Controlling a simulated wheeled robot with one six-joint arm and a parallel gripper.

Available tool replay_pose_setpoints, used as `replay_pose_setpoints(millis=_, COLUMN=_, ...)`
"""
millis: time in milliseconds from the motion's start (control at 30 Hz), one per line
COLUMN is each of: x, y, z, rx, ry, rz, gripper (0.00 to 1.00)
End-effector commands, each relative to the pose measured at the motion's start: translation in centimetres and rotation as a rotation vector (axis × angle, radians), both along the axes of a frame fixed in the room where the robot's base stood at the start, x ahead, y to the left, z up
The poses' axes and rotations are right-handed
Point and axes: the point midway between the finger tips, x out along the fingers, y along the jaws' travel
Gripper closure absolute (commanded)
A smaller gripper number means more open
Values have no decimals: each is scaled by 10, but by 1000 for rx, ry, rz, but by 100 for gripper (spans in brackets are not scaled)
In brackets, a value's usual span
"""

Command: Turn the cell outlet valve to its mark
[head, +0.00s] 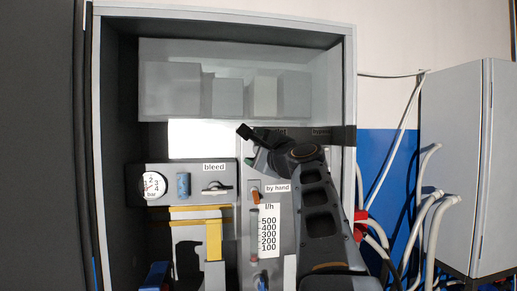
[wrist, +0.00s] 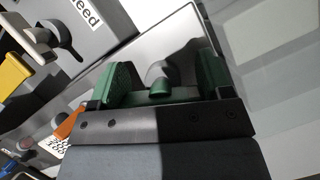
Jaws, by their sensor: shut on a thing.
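I take this knob for the cell outlet valve handle. Its mark is not visible to me. In the head view my gripper and arm hide the knob.
The bleed valve (head: 216,188), a pressure gauge (head: 153,185) and a blue part (head: 183,186) sit left. Below are an orange "by hand" lever (head: 255,196), a flow scale (head: 269,232) and a yellow pipe (head: 214,240). A grey cabinet (head: 455,160) with hoses stands right.

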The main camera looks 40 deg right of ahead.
Motion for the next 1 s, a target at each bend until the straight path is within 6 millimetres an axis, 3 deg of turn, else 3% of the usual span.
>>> replay_pose_setpoints(millis=500, x=1, y=1, z=-4, rx=-297, ry=145, rz=1, gripper=51)
replay_pose_setpoints(millis=1000, x=1, y=1, z=-5, rx=-363, ry=177, rz=2, gripper=51)
